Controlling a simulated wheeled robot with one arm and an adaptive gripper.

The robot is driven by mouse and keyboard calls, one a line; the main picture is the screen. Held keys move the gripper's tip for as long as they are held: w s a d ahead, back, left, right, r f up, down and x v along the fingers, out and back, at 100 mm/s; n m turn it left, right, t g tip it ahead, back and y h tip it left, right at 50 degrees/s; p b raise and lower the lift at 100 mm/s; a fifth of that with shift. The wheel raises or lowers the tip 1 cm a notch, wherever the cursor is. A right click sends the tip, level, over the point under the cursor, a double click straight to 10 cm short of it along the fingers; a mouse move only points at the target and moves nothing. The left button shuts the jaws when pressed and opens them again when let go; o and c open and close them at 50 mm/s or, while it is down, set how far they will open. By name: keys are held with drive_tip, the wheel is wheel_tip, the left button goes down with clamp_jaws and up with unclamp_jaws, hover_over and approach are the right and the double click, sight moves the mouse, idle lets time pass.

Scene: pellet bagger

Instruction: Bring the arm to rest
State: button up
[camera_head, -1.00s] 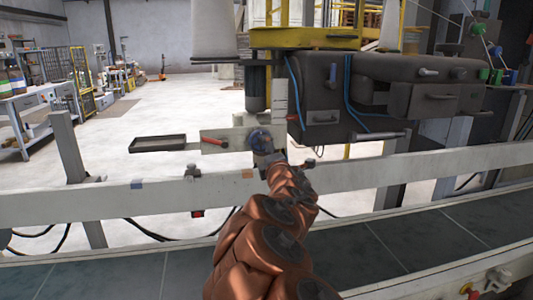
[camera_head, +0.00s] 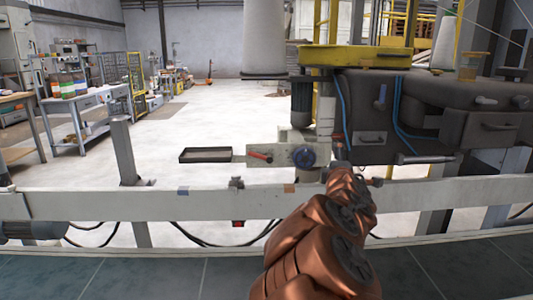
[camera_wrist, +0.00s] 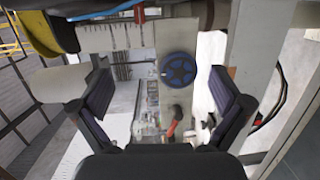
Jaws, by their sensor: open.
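My copper-coloured arm (camera_head: 325,235) reaches forward over the conveyor toward the machine in the head view. My gripper (camera_wrist: 165,105) shows in the wrist view with its two dark fingers spread wide apart and nothing between them. In front of it, past the fingertips, is a blue star-shaped handwheel (camera_wrist: 177,69) on a pale plate, with a red-handled lever (camera_wrist: 174,122) below it. In the head view the handwheel (camera_head: 303,157) and the red lever (camera_head: 260,156) sit just left of the arm's end. The gripper's fingers are hard to make out there.
A white rail (camera_head: 110,205) runs across in front of me, with a dark conveyor belt (camera_head: 150,275) on the near side. A dark machine body (camera_head: 450,115) with blue hoses stands at the right. A small black tray (camera_head: 205,155) sticks out left. Open floor (camera_head: 190,120) lies beyond.

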drive_tip(key=s+d+r+m+g+h+p, duration=0.3)
drive_tip(key=s+d+r+m+h+p, duration=0.1)
drive_tip(key=s+d+r+m+p, duration=0.3)
drive_tip(key=s+d+m+g+p, duration=0.2)
drive_tip(key=s+m+g+p, duration=0.35)
drive_tip(key=s, duration=0.75)
drive_tip(key=s+a+r+m+g+y+p, duration=0.1)
drive_tip(key=s+a+p, duration=0.4)
drive_tip(key=s, duration=0.5)
drive_tip(key=s+a+r+m+g+y+p, duration=0.1)
drive_tip(key=s+a+g+y+p, duration=0.2)
drive_tip(key=s, duration=0.8)
drive_tip(key=s+a+r+m+g+y+p, duration=0.1)
drive_tip(key=s+a+r+g+y+p, duration=0.1)
drive_tip(key=s+a+g+p, duration=0.4)
drive_tip(key=s+y+p, duration=0.1)
drive_tip(key=s+p, duration=0.1)
drive_tip(key=s, duration=0.3)
drive_tip(key=shift+a+p, duration=0.35)
drive_tip(key=shift+a, duration=0.05)
drive_tip(key=shift+c, duration=0.2)
